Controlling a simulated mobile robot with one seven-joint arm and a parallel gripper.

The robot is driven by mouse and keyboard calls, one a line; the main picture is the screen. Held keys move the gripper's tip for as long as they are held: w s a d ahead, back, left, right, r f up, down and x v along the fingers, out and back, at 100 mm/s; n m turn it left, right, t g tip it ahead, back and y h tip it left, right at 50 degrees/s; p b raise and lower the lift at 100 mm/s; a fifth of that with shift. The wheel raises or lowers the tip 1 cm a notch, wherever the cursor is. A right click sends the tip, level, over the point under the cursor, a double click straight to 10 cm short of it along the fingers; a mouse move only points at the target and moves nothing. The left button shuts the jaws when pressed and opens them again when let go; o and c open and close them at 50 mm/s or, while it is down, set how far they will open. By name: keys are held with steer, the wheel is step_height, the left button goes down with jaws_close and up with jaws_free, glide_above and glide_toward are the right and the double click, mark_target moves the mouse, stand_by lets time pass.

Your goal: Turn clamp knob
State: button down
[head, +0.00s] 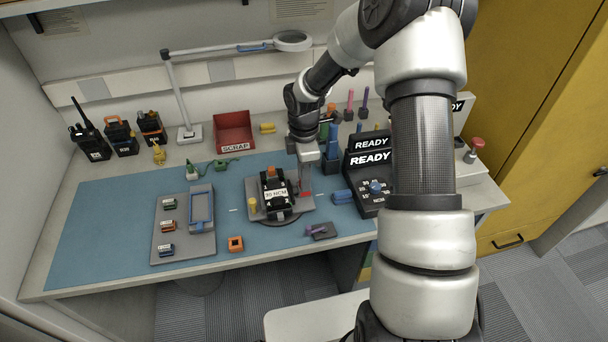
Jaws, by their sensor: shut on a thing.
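A grey fixture (268,215) stands on the blue mat and holds a black radio with a white label (276,194) reading "30 NCM". My gripper (307,188) points down at the fixture's right side, beside the radio. It is shut on a small red part, the clamp knob (307,194), of which only a little shows below the fingers. The knob's turn angle cannot be told at this size. A yellow cylinder (252,203) stands at the fixture's left side.
A black unit with a blue dial (376,187) and "READY" displays stands right of the fixture. A grey tray (184,240) with small parts lies left. A red scrap bin (234,130) and a lamp (190,132) stand behind. The mat's left part is clear.

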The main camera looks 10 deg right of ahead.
steer(key=c, duration=1.5)
jaws_free()
steer(key=shift+r, duration=0.15)
steer(key=shift+r+p, duration=0.4)
steer(key=shift+r, duration=8.2)
